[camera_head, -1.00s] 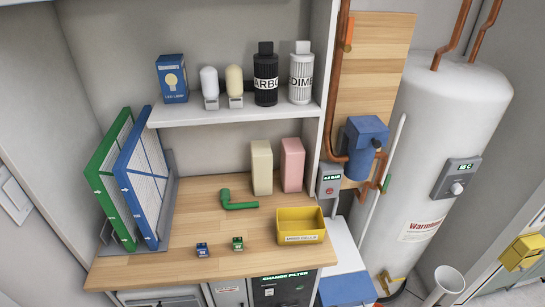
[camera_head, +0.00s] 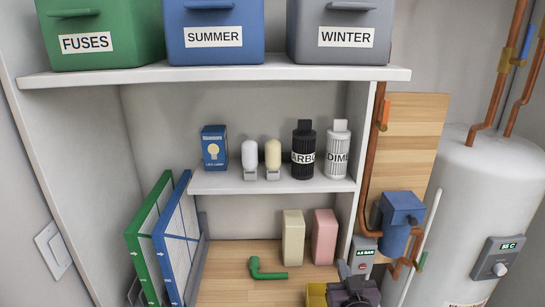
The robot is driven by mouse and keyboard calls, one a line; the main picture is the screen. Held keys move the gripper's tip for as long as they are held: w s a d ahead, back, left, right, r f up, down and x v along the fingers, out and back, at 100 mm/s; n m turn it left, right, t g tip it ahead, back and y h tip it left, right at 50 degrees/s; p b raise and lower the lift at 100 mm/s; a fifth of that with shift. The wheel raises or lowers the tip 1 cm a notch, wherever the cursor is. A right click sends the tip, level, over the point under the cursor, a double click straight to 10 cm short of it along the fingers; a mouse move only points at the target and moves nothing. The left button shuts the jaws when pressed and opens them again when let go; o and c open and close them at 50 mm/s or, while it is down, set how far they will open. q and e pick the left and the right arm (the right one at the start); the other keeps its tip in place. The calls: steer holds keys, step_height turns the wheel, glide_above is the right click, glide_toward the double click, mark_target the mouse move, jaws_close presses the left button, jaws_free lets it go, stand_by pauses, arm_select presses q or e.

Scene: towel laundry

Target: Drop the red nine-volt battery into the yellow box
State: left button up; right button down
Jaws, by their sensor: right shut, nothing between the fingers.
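The yellow box (camera_head: 316,295) stands on the wooden bench at the bottom edge, cut off by the frame and partly covered by my right gripper. My right gripper (camera_head: 352,296) is dark, at the bottom edge over or beside the box's right side. It is shut and empty; its fingertips are hard to make out. I see no red nine-volt battery in this view, and the inside of the box is hidden. My left gripper is not in view.
The bench (camera_head: 228,282) holds a green elbow pipe (camera_head: 266,270), cream and pink blocks (camera_head: 324,237) and upright filters (camera_head: 165,240). A shelf above holds bulbs and cartridges (camera_head: 303,150). Bins (camera_head: 212,30) stand higher. Blue pump (camera_head: 400,215) and water heater (camera_head: 470,215) are right.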

steer(key=shift+f+b, duration=2.75)
steer(key=shift+f, duration=0.2)
steer(key=c, duration=1.7)
jaws_free()
steer(key=shift+s, duration=0.1)
steer(key=shift+s+f, duration=0.1)
steer(key=shift+s, duration=0.25)
steer(key=s+b, duration=0.2)
steer(key=s, duration=0.5)
steer(key=shift+d, duration=0.1)
